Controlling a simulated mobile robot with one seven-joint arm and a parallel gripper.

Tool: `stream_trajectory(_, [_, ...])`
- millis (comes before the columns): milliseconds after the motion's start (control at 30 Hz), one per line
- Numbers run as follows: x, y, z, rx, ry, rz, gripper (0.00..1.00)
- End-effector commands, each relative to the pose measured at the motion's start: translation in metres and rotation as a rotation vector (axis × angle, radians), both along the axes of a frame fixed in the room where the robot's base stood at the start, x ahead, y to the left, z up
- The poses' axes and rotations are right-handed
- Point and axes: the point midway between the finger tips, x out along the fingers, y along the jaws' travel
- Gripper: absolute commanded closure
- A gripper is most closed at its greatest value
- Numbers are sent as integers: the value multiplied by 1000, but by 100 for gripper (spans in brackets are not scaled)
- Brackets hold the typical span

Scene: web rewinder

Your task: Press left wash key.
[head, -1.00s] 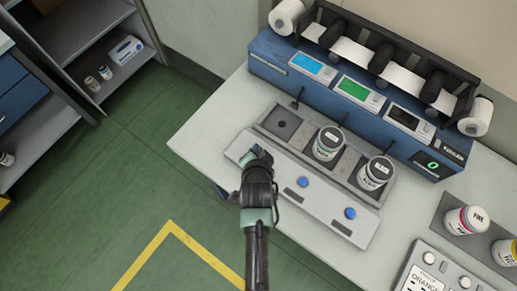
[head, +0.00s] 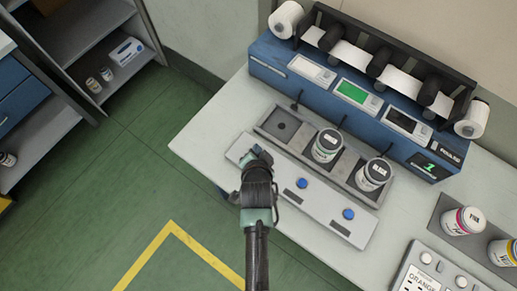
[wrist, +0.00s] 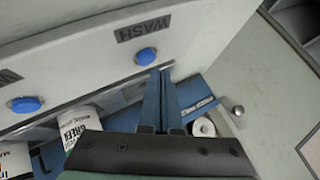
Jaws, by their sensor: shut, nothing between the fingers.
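The key panel (head: 325,205) is a pale strip along the front of the table, with blue round wash keys. The middle key (head: 302,183) and right key (head: 348,214) show in the head view. My gripper (head: 254,154) is over the panel's left end and mostly hides the left key there. In the wrist view, the left wash key (wrist: 146,56) is blue, by a WASH label (wrist: 143,28). My shut, empty fingers (wrist: 165,69) have their tips right beside it; I cannot tell whether they touch it. A second blue key (wrist: 25,104) shows farther left.
Behind the panel is a holder (head: 282,126) with an empty left place and two jars, one middle (head: 326,146) and one right (head: 373,175). The blue rewinder (head: 275,62) stands behind.

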Motion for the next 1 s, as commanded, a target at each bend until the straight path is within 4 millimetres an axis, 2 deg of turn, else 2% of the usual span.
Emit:
stream_trajectory(333, [0,0,3,0,-1,-1,100])
stream_trajectory(800, [0,0,49,0,-1,0,100])
stream_trajectory(1000, [0,0,50,0,0,0,100])
